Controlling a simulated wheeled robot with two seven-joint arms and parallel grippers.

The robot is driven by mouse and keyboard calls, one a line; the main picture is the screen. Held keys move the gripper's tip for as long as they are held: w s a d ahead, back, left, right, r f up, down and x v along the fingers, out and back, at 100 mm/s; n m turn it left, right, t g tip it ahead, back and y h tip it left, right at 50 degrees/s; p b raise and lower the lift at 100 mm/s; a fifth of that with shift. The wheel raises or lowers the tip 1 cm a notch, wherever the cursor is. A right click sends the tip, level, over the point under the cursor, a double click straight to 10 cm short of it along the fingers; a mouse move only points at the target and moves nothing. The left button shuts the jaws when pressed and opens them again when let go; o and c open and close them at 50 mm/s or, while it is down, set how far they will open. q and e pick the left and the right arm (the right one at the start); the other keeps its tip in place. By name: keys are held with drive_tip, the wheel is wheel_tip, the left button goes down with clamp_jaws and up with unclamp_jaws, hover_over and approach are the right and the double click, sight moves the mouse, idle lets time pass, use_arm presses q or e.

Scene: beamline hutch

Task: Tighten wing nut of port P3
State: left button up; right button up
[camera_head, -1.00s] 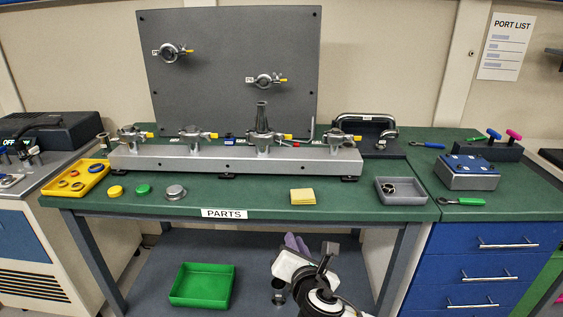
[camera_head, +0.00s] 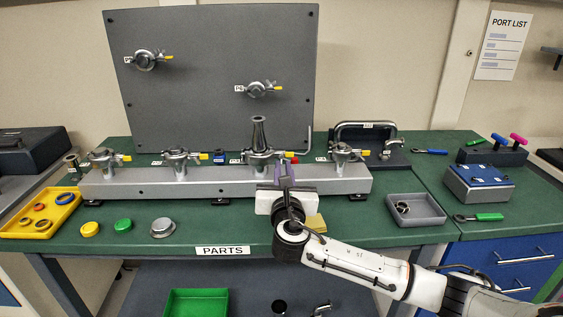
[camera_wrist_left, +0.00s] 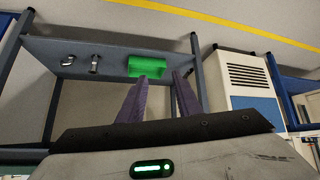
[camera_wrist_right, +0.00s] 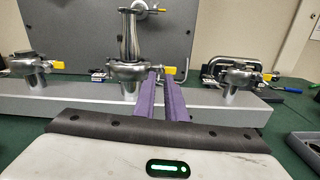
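The bench manifold (camera_head: 225,183) carries a row of clamped ports with yellow-tipped wing nuts. Their labels are too small to read; I take the third from the left as P3. Its clamp (camera_head: 258,157) bears a tall metal cone (camera_head: 258,131) and also shows in the right wrist view (camera_wrist_right: 128,72). My right gripper (camera_head: 284,168) is in front of this clamp's right side. In the right wrist view its purple fingers (camera_wrist_right: 161,74) have a narrow gap, just below the yellow wing nut (camera_wrist_right: 168,70); contact is unclear. My left gripper (camera_wrist_left: 161,77) is open and empty, facing the lower shelf.
Two more clamped ports (camera_head: 146,60) (camera_head: 257,89) sit on the grey upright panel (camera_head: 210,30). A yellow tray (camera_head: 40,231) of rings, loose caps (camera_head: 90,229) and a grey tray (camera_head: 415,222) lie on the green bench. A hex key (camera_head: 307,146) stands near the third port.

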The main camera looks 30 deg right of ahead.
sight(282, 159)
drive_tip(key=x, duration=0.3)
drive_tip(key=shift+w, duration=0.15)
drive_tip(key=shift+w+d, duration=0.15)
drive_tip(key=shift+w, duration=0.05)
clamp_jaws()
use_arm(q)
drive_tip(key=shift+w+r, duration=0.55)
drive_tip(key=shift+w, duration=0.1)
